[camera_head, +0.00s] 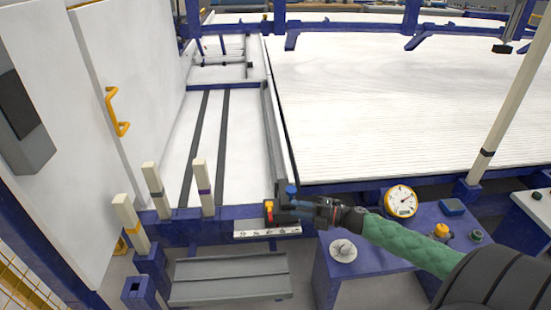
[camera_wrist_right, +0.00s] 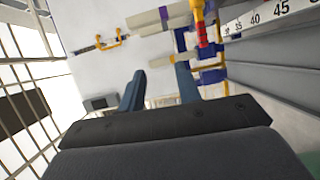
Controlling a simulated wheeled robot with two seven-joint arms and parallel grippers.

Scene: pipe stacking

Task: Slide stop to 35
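In the right wrist view the red stop (camera_wrist_right: 202,30) stands left of the 35 mark on the scale (camera_wrist_right: 268,16). My right gripper (camera_head: 284,204) is just right of the stop in the head view. Its two blue fingers (camera_wrist_right: 158,84) are apart in the wrist view, with nothing visible between them. Whether a finger touches the stop cannot be told. My left gripper is not in view.
A long grey rail (camera_head: 274,130) runs back from the stop beside the white ribbed table (camera_head: 400,100). Cream posts (camera_head: 203,185) stand to the left. A blue bench (camera_head: 425,235) with a dial gauge (camera_head: 401,201) lies right, under my right arm. A grey step (camera_head: 230,278) is in front.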

